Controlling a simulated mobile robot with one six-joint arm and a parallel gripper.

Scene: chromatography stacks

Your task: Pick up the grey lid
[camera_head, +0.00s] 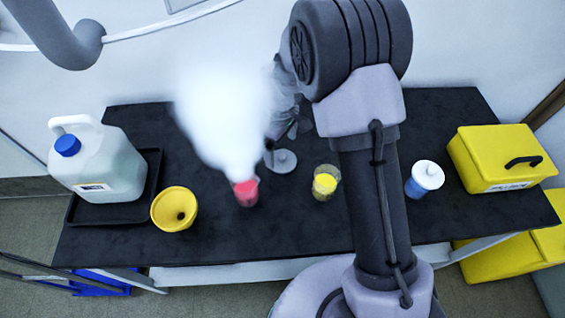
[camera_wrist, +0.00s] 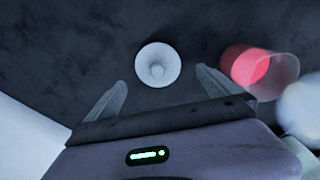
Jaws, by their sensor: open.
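The grey lid (camera_head: 281,161) is a small round disc with a knob, lying flat on the black bench near its middle. In the wrist view the lid (camera_wrist: 158,65) lies just ahead of my gripper (camera_wrist: 160,98), roughly centred between its two spread fingers. My gripper is open and empty, and the lid is apart from both fingers. In the head view my gripper is mostly hidden behind my arm and white vapour.
A beaker of red liquid (camera_head: 246,192), giving off thick white vapour (camera_head: 222,110), stands close left of the lid; the red beaker (camera_wrist: 262,70) is right of my fingers in the wrist view.

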